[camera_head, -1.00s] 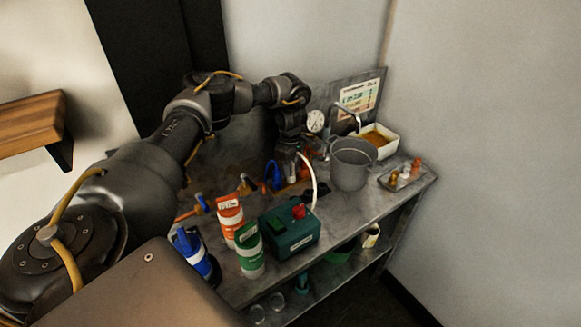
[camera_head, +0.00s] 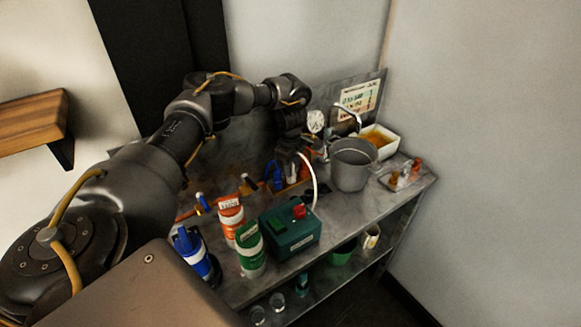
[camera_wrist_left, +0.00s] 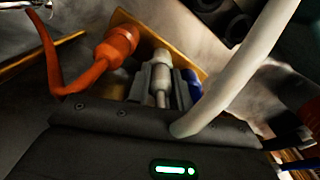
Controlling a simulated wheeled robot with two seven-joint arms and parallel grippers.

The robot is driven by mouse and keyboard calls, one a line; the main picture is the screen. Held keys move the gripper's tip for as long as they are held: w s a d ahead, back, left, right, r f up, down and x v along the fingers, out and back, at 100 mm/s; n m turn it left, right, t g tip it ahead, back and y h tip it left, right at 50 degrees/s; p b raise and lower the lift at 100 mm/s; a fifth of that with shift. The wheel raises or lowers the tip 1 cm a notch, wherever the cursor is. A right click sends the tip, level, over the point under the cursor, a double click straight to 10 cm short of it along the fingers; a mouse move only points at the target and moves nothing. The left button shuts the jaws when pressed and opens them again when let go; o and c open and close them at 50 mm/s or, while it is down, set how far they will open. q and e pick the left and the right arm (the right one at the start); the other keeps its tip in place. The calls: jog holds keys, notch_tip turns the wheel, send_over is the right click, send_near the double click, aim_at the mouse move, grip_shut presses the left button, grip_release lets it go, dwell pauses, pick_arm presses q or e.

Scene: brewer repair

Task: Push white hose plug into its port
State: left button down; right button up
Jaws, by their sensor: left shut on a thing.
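My left gripper (camera_head: 291,166) reaches down at the back of the bench. In the left wrist view its fingers (camera_wrist_left: 159,90) are shut around the white hose plug (camera_wrist_left: 161,68). The plug points at the orange-yellow port block (camera_wrist_left: 127,19), which also shows in the head view (camera_head: 278,187). The white port itself is hidden, and I cannot tell how deep the plug sits. The white hose (camera_head: 313,182) arches up right of the gripper and shows large in the wrist view (camera_wrist_left: 245,70). My right gripper is not in view.
A red-orange plug (camera_wrist_left: 115,46) sits left of the white plug, and a blue one (camera_wrist_left: 193,84) is close on the right. A green pump box (camera_head: 290,231), a grey pot (camera_head: 352,165) and upright bottles (camera_head: 249,250) stand nearby.

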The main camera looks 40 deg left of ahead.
pick_arm(q)
jog(key=c, duration=1.4)
grip_release()
jog(key=shift+s+d+f, duration=0.2)
jog(key=shift+s+f, duration=0.15)
jog(key=shift+f, duration=0.3)
jog(key=shift+o, duration=1.2)
jog(key=shift+w+f, duration=0.1)
jog(key=c, duration=0.4)
jog(key=shift+o, duration=0.3)
jog(key=shift+r, duration=0.2)
jog(key=shift+r+p, duration=0.45)
jog(key=shift+p, duration=0.15)
jog(key=o, duration=0.5)
jog(key=shift+w+a+r+p, duration=0.1)
jog(key=shift+w+r+p, duration=0.1)
jog(key=shift+r+p, duration=0.35)
jog(key=shift+o, duration=0.2)
jog(key=shift+a+r+p, duration=0.1)
jog(key=shift+r+p, duration=1.6)
jog(key=shift+r, duration=0.85)
